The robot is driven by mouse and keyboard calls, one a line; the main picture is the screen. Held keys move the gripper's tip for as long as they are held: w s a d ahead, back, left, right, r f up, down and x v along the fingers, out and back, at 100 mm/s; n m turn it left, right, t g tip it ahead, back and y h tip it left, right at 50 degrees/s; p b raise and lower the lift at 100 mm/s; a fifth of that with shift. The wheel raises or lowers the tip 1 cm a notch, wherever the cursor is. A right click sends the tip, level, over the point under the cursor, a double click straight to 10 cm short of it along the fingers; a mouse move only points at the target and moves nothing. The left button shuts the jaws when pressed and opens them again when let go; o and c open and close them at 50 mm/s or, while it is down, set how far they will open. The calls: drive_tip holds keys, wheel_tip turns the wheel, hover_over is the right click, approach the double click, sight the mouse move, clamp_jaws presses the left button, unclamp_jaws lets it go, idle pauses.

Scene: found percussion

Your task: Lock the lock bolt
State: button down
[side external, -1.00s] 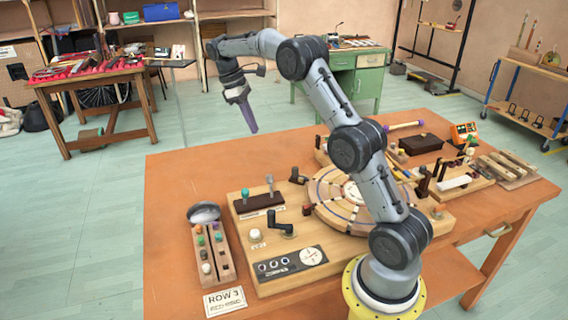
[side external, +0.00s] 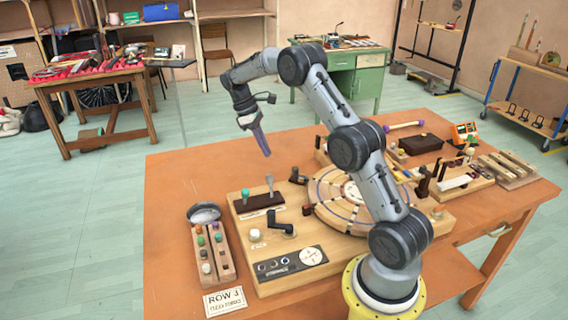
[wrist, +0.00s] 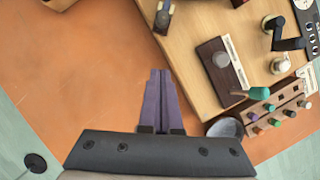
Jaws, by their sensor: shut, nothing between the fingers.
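My gripper (side external: 266,153) has purple fingers and hangs in the air above the far left part of the orange table. In the wrist view its fingers (wrist: 160,72) are together and empty. A small dark brown fitting (side external: 298,176) stands at the far edge of the wooden board (side external: 242,237); a dark fitting (wrist: 163,16) also shows ahead of the fingertips in the wrist view. It may be the lock bolt, but I cannot tell for certain. My gripper is apart from it, above and to its left in the side view.
A dark block with green and grey handles (side external: 258,202), a black crank (side external: 281,223) and a round wooden disc (side external: 325,204) are on the board. A pegged rack (side external: 226,257) and a grey bowl (side external: 204,212) stand left. The table's far left is bare.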

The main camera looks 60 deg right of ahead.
sight(294, 168)
drive_tip(key=shift+s+d+f, duration=0.2)
drive_tip(key=shift+s+f, duration=0.6)
drive_tip(key=shift+s, duration=0.2)
drive_tip(key=shift+s+d+f, duration=0.2)
drive_tip(key=shift+s+f, duration=0.55)
drive_tip(key=shift+s, duration=0.2)
drive_tip(key=shift+s+d+f, duration=0.2)
drive_tip(key=shift+s+f, duration=0.6)
drive_tip(key=shift+s, duration=0.2)
drive_tip(key=shift+s, duration=1.3)
drive_tip(key=w+a+r, duration=0.1)
drive_tip(key=w+r, duration=0.6)
drive_tip(key=r, duration=0.2)
drive_tip(key=shift+w+a+r, duration=0.2)
drive_tip(key=shift+w+a, duration=0.1)
drive_tip(key=shift+w, duration=0.05)
